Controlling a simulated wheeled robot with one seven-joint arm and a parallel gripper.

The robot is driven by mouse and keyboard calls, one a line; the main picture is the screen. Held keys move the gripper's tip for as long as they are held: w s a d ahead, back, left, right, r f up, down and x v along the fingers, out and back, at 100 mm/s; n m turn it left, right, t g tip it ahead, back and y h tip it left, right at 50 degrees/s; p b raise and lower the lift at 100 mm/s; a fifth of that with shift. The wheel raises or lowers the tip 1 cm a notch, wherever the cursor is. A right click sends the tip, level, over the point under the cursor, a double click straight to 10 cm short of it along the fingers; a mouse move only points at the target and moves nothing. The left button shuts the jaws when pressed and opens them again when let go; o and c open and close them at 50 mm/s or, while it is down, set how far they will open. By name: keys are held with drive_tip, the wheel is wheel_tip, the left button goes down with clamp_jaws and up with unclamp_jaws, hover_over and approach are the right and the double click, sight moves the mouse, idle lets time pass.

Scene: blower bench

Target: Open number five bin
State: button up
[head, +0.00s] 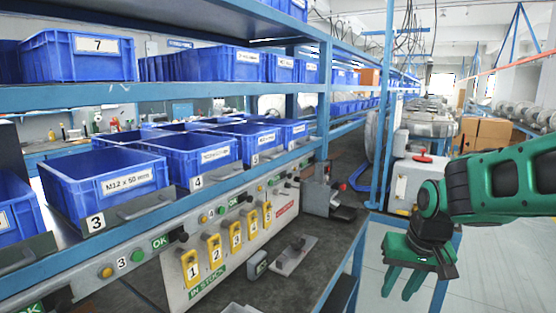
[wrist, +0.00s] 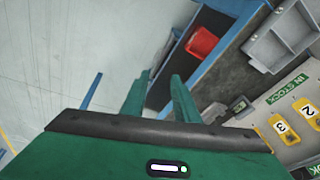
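The number five bin (head: 238,131) is a blue bin on the middle shelf in the head view, behind the number 4 bin (head: 212,148). A small plate marked 5 (head: 255,159) sits below its front, with a grey handle beside it. The bin's inside is mostly hidden. My gripper (head: 400,284) is at the right in the head view, pointing down, well away from the bins. Its two green fingers also show in the wrist view (wrist: 158,98), apart with nothing between them. The number five bin is not seen in the wrist view.
The number 3 bin (head: 112,187) is nearer on the same shelf. Below is a control panel with yellow tags (head: 213,248). A blue post (head: 381,110) stands between my arm and the shelf. A red bin (wrist: 202,43) shows in the wrist view. The floor (head: 392,252) is partly clear.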

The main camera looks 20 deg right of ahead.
drive_tip(key=w+a+r+t+y, duration=0.2)
drive_tip(key=w+a+t, duration=0.15)
drive_tip(key=w, duration=0.65)
drive_tip(key=w+a+r+m+t+y, duration=0.15)
drive_tip(key=w+a, duration=0.25)
drive_tip(key=w, duration=0.5)
drive_tip(key=w+a+r+t+y, duration=0.2)
drive_tip(key=w+a+t, duration=0.15)
drive_tip(key=w, duration=0.65)
drive_tip(key=w+d+r+m+t+y, duration=0.1)
drive_tip(key=w+r+m+t+y, duration=0.1)
drive_tip(key=w+r+m+t, duration=0.75)
drive_tip(key=w+a+r+n+g, duration=0.1)
drive_tip(key=w+a+r+g, duration=0.1)
drive_tip(key=w, duration=0.7)
drive_tip(key=shift+w+a+r+n, duration=0.2)
drive_tip(key=shift+a+r+n, duration=0.1)
drive_tip(key=shift+a+r, duration=0.25)
drive_tip(key=shift+h, duration=0.25)
clamp_jaws()
